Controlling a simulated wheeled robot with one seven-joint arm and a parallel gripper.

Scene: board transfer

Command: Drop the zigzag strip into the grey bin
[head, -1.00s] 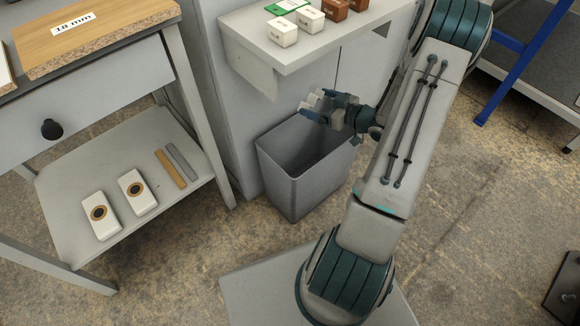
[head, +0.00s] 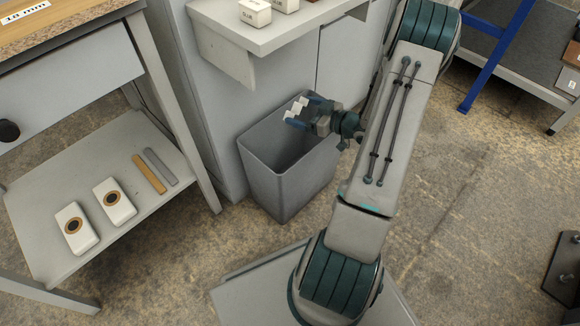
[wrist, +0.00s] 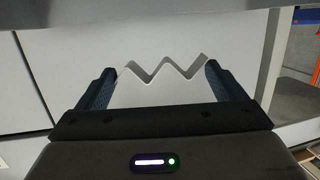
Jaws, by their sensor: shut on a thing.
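The zigzag strip (head: 297,107) is white with a toothed edge. In the wrist view the strip (wrist: 162,88) sits between the two fingers, its zigzag edge pointing away from the palm. My gripper (head: 302,113) is shut on it, with a finger against each side. In the head view the gripper and strip are above the opening of the grey bin (head: 282,190), near its back rim. The bin stands upright on the floor and the part of its inside that shows looks empty; its bottom is hidden.
A pale shelf (head: 270,35) with small labelled boxes juts out behind the bin. A grey cabinet wall stands behind it. A workbench (head: 182,120) with a lower shelf is at the left. Open floor (head: 460,200) lies to the right.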

